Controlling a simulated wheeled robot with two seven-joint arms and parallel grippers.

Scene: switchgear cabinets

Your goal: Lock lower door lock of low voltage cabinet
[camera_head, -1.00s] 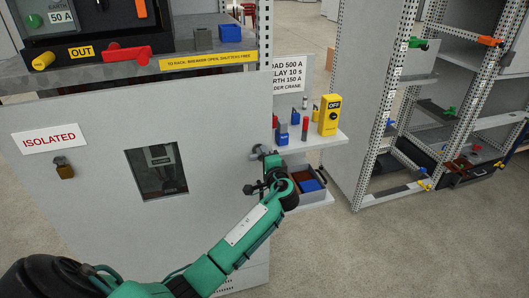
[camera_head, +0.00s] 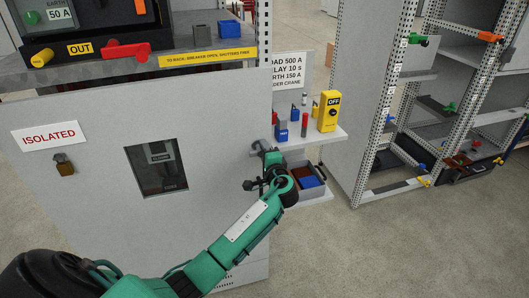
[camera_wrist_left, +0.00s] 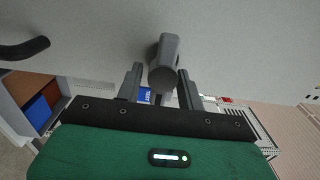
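The grey cabinet door (camera_head: 90,225) fills the left of the head view, with a small dark window. A grey lock knob (camera_wrist_left: 164,62) sticks out from the grey panel in the left wrist view. My left gripper (camera_wrist_left: 158,82) is open, with one finger on each side of the knob; a gap shows on the left side, and the right finger is close to it. In the head view my left gripper (camera_head: 266,153) is at the right edge of the door and partly hides the knob. My right gripper is not in view.
A shelf (camera_head: 300,141) with a yellow OFF box (camera_head: 329,112) and small red and blue items stands just right of my gripper, above a drawer (camera_head: 313,192) with blue and brown parts. Open racks stand right; the front floor is clear.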

